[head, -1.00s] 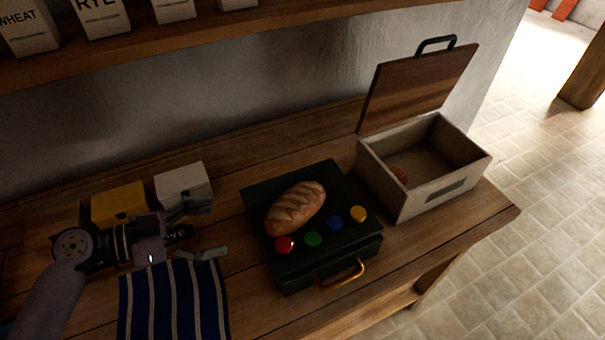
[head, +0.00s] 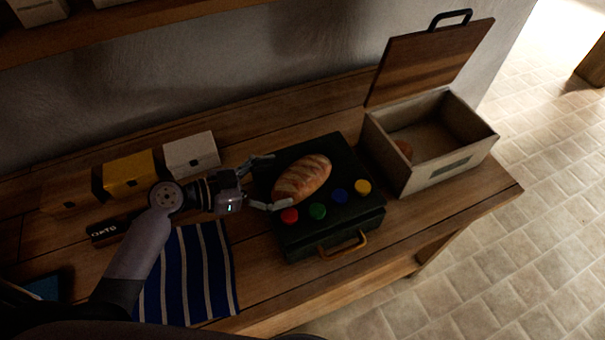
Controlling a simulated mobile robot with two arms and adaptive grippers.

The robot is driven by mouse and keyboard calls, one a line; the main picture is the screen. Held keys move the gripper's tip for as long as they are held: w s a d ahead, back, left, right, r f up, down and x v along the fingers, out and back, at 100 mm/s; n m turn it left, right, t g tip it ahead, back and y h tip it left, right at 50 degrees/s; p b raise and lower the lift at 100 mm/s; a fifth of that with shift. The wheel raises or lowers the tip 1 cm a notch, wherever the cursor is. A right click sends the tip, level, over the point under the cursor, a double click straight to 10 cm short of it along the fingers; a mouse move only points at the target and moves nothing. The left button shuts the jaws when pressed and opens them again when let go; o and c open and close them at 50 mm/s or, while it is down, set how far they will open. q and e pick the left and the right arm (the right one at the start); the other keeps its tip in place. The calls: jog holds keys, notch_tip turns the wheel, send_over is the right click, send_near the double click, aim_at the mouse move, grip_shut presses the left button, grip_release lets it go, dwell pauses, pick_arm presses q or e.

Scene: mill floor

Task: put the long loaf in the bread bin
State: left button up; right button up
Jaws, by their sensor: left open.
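The long loaf (head: 302,178), brown with pale scores, lies on top of a dark green case (head: 330,222) with coloured knobs. The bread bin (head: 440,172) is a pale box to the right of the case. My right gripper is not in view.
A red knob (head: 289,215) and several others line the case's front edge, above a brass handle (head: 343,245). A striped blue cloth (head: 190,275) lies under my left arm. Yellow (head: 130,174) and white (head: 192,154) boxes stand behind it. A shelf (head: 130,27) hangs above.

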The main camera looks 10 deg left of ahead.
aim_at(297, 179)
pick_arm(q)
jog(key=x, duration=0.5)
jog(key=shift+p, duration=0.35)
jog(key=shift+w+d+f, duration=0.15)
jog(key=shift+d, duration=0.05)
jog(key=shift+c, duration=0.2)
jog(key=shift+c, duration=0.7)
jog(key=c, duration=0.8)
jog(key=shift+c, duration=0.8)
